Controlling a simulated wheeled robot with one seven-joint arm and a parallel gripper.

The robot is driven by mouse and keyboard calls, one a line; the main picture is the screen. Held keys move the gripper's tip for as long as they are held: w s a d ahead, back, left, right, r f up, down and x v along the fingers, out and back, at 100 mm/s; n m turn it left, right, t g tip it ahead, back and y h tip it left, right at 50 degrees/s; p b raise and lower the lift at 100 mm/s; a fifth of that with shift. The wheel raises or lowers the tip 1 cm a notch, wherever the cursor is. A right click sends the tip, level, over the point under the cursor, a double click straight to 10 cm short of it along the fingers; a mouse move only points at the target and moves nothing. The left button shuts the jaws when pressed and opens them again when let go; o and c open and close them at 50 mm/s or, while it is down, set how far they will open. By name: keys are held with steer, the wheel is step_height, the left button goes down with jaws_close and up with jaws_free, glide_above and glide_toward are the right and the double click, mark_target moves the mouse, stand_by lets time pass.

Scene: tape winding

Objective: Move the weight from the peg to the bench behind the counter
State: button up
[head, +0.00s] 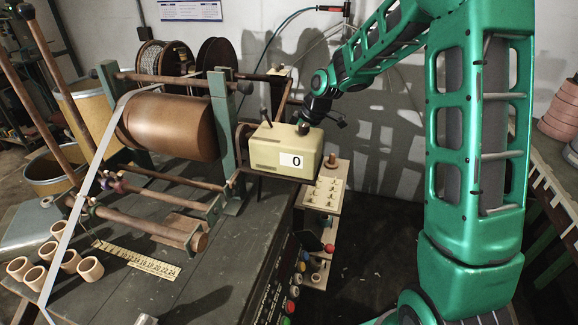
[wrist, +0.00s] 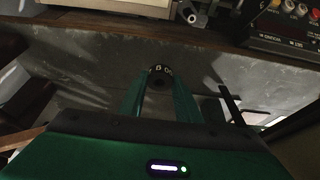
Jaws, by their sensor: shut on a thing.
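My gripper (head: 310,118) is beside the upper right corner of the cream counter (head: 268,152), which shows "0". In the wrist view my gripper (wrist: 160,88) has its green fingers closed around a dark round weight (wrist: 161,71) with white figures, partly legible. In the head view a small dark shape at the fingertips looks like the same weight (head: 304,128); whether it touches the counter I cannot tell. A short wooden peg (head: 331,161) stands bare on the pale panel right of the counter. The dark bench (head: 225,265) carries the winder; the part behind the counter is mostly hidden.
A brown roller (head: 170,127) in a wooden and green frame fills the left of the bench. Coloured buttons (head: 294,292) line the bench's right edge and also show in the wrist view (wrist: 290,8). Cable reels (head: 217,58) stand behind. Open floor lies below my gripper.

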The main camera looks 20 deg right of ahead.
steer(key=shift+f, duration=1.85)
steer(key=shift+f, duration=0.1)
steer(key=o, duration=1.2)
steer(key=v, duration=1.1)
steer(key=s+d+r+m+g+h, duration=0.15)
steer(key=s+d+m, duration=0.3)
steer(key=s, duration=0.45)
steer(key=s+d+r+m+t+h, duration=0.1)
steer(key=s+d+r+m+h, duration=0.1)
steer(key=s+d+m, duration=0.45)
steer(key=s+m, duration=0.1)
steer(key=s, duration=0.5)
steer(key=s+d+f+m+g, duration=0.1)
steer(key=s+m, duration=0.2)
steer(key=s, duration=0.5)
steer(key=s+d+f+m+g, duration=0.1)
steer(key=s+d+m, duration=0.1)
steer(key=s, duration=0.6)
steer(key=shift+s+d+m, duration=0.1)
steer(key=shift+s+m, duration=0.05)
steer(key=shift+m, duration=0.15)
